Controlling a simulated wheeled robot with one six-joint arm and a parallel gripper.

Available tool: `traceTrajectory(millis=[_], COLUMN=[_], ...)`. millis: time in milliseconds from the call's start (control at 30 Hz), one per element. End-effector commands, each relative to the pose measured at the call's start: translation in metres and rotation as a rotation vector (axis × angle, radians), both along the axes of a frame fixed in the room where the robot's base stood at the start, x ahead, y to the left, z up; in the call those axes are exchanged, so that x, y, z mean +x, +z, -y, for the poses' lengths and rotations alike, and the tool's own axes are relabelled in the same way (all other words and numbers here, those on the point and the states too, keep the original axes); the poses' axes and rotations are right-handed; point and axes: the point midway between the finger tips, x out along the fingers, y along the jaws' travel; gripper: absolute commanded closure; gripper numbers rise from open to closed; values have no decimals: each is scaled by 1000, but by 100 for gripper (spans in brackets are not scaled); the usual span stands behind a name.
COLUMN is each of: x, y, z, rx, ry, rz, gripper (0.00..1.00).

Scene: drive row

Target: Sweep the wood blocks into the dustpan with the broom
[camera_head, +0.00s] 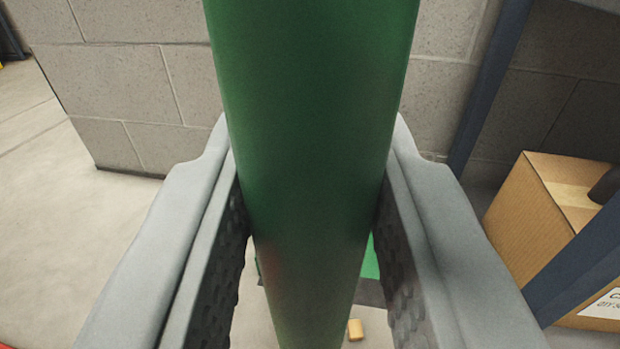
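My gripper (312,195) has its two grey fingers on either side of a thick green handle, shut on it. The handle, which looks like that of the broom (312,110), runs from the top of the view down to the bottom middle. Its lower end is out of clear sight. A small tan wood block (355,329) lies on the floor just right of the handle. A green piece with a dark edge (371,262) shows partly behind the handle and right finger; I cannot tell whether it is the dustpan or the broom head.
A grey block wall (130,90) stands behind. A cardboard box (530,215) is at the right, behind a dark blue post (580,265). Another dark blue post (490,85) rises near the wall. Pale floor (70,220) is open at the left.

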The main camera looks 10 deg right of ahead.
Motion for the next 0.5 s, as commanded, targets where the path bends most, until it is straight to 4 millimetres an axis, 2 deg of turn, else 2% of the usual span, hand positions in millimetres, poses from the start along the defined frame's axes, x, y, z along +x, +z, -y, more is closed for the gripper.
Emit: traceTrajectory(millis=[500], x=[0], y=[-29], z=[0], rx=[1], ry=[0], rz=[1], gripper=[100])
